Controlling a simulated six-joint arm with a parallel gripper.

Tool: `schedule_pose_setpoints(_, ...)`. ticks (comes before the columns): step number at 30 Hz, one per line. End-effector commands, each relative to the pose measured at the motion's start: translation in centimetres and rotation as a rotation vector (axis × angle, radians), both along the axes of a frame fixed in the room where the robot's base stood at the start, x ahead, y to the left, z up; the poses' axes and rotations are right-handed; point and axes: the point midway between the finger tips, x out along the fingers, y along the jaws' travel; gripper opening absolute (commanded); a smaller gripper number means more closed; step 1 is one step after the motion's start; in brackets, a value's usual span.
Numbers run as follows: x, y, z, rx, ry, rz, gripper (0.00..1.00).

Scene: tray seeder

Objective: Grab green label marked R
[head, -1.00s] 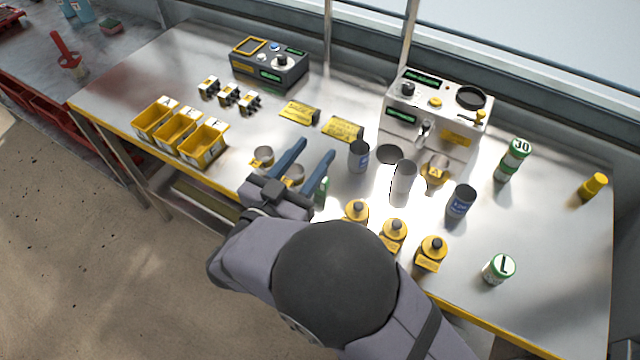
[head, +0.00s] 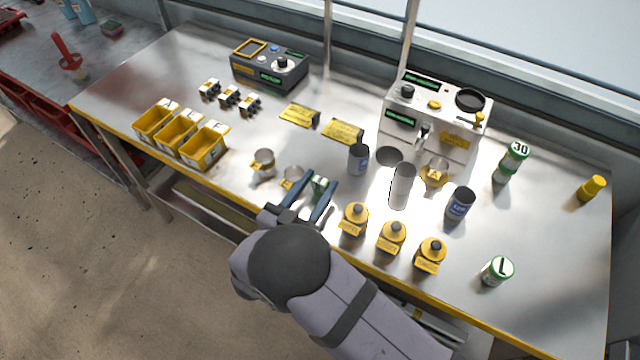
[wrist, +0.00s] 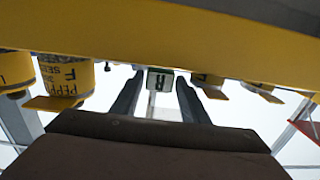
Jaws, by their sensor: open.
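The green label marked R (head: 320,182) stands near the front edge of the bench, left of the yellow-capped bottles. My gripper (head: 317,177) is open, with one finger on each side of the label. In the wrist view the gripper (wrist: 160,76) has the label between its fingertips, with small gaps visible on both sides. I cannot tell whether the fingers reach fully past it.
Yellow-capped bottles (head: 391,238) stand close on the right. Metal cups (head: 263,162) are at the left, and a dark grey can (head: 358,158) is behind. In the wrist view, the bench's yellow front edge (wrist: 160,35) crosses the top.

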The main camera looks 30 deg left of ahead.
Motion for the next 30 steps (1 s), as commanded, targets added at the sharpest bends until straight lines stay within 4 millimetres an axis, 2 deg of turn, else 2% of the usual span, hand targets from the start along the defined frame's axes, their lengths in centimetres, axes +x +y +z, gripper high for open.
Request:
schedule_pose_setpoints(5,0.8,0.0,-0.1,-0.001,0.0,-0.001,0.41)
schedule_pose_setpoints(15,4.6,-0.1,-0.6,-0.001,0.0,-0.001,0.41)
schedule_pose_setpoints(25,5.2,0.0,-0.7,0.0,0.0,0.001,0.41)
schedule_pose_setpoints(26,5.2,0.0,-0.7,0.0,0.0,0.001,0.36)
schedule_pose_setpoints(29,5.2,0.0,-0.7,-0.001,0.0,0.001,0.12)
schedule_pose_setpoints(30,5.2,0.0,-0.7,-0.001,0.0,0.001,0.1)
